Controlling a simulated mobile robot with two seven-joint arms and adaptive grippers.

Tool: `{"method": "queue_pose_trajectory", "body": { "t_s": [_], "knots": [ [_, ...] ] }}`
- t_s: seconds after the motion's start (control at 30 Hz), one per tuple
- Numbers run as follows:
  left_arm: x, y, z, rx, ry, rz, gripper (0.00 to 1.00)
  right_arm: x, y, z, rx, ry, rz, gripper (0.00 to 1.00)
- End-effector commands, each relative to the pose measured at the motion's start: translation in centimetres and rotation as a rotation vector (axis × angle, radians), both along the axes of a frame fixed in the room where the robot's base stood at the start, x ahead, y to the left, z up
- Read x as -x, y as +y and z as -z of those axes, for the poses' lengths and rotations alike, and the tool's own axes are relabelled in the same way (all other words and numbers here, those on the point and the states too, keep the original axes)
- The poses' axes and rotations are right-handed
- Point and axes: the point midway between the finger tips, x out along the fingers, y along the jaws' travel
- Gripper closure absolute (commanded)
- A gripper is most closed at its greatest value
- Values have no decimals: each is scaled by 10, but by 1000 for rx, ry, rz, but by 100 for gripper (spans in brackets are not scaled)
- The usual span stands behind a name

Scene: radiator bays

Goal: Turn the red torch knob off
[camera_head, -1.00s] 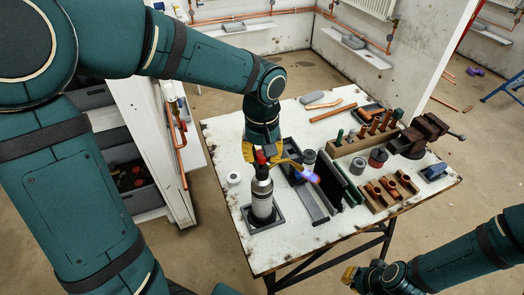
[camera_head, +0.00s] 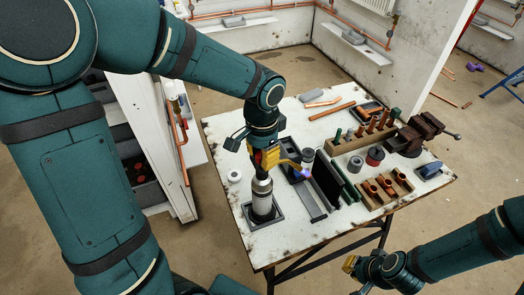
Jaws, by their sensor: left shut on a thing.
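The torch is a grey-white cylinder (camera_head: 262,198) standing upright in a dark square tray (camera_head: 279,213) on the workbench. Its brass burner tube (camera_head: 288,163) points right, with a small bluish-purple flame (camera_head: 304,172) at the tip. My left gripper (camera_head: 264,160) is over the top of the torch, its yellow fingers shut at the red knob. The fingers hide the knob almost wholly. My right gripper (camera_head: 350,264) is low in front of the bench, away from the torch; its finger gap is too small to judge.
Right of the torch stand a dark upright plate (camera_head: 327,181), a wooden block with copper fittings (camera_head: 384,190) and a rack of tools (camera_head: 365,133). A bench vise (camera_head: 420,133) is at the right edge. A white tape roll (camera_head: 234,176) lies left of the torch.

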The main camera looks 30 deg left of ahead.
Motion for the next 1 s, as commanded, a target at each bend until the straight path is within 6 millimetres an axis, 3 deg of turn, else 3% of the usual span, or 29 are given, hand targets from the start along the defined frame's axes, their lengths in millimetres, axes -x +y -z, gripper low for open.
{"method": "queue_pose_trajectory", "body": {
  "t_s": [1.0],
  "knots": [
    [1,0,0,1,3,887,100,2,-3,-55,-10,-1,-2,100]
  ]
}}
